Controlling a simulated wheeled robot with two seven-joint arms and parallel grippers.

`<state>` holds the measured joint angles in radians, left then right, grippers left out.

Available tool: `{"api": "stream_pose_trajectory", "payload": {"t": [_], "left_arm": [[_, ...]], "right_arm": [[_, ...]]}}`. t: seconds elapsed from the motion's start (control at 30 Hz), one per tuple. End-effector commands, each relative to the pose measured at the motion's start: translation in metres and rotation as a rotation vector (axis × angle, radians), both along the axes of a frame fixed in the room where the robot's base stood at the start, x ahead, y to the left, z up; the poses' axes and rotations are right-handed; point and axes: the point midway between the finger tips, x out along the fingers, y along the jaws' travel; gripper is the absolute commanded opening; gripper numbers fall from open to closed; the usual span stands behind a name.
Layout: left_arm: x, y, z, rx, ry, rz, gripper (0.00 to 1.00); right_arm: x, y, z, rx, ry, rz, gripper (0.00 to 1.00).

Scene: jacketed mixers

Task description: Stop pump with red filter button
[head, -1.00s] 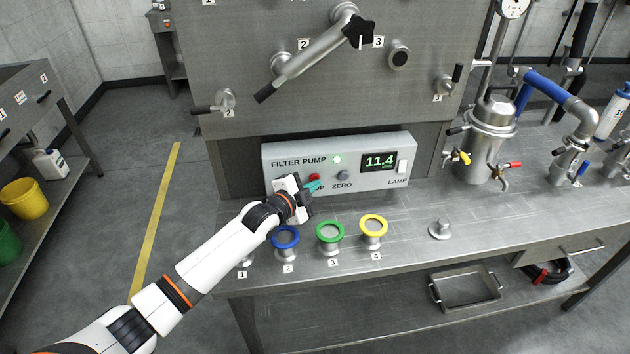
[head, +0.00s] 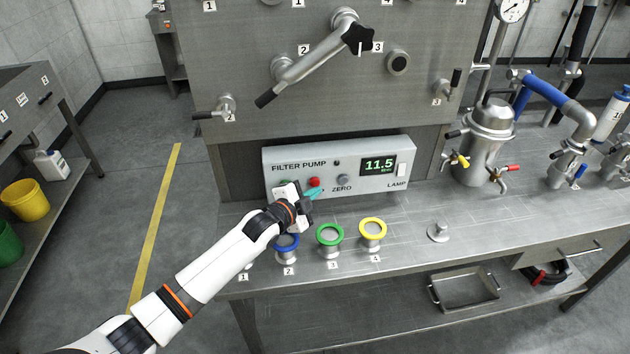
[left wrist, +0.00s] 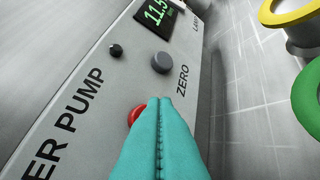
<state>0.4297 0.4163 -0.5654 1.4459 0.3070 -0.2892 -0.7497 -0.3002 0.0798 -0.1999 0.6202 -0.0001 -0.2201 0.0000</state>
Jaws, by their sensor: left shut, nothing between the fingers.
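The grey filter pump panel (head: 340,160) stands at the back of the steel bench. Its red button (head: 313,182) shows just above my left gripper (head: 316,191). The gripper's teal fingers are shut and empty. In the left wrist view the closed fingertips (left wrist: 160,100) lie beside the red button (left wrist: 134,113) and cover part of it; I cannot tell whether they touch it. The indicator lamp (head: 337,163) is dark, also in the left wrist view (left wrist: 116,51). The display (head: 379,165) reads 11.5. My right gripper is not in view.
The grey ZERO knob (head: 344,181) is right of the red button, and a white LAMP switch (head: 401,170) is at the panel's right. Blue (head: 287,243), green (head: 330,234) and yellow (head: 373,228) ringed ports stand in front. Bench space to their right is mostly clear.

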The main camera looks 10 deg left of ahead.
Motion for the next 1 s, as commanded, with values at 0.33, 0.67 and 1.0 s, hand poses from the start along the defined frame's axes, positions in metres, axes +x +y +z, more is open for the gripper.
{"api": "stream_pose_trajectory", "payload": {"t": [0.33,0.67,1.0], "left_arm": [[-0.004,-0.002,0.001,-0.001,0.001,-0.001,0.0],[-0.034,-0.015,0.003,-0.002,0.0,-0.003,0.0],[-0.046,-0.02,0.0,-0.001,-0.002,-0.001,0.0]], "right_arm": [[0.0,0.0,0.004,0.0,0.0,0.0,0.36],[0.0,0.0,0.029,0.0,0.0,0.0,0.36],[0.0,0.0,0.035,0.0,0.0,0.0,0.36]]}}
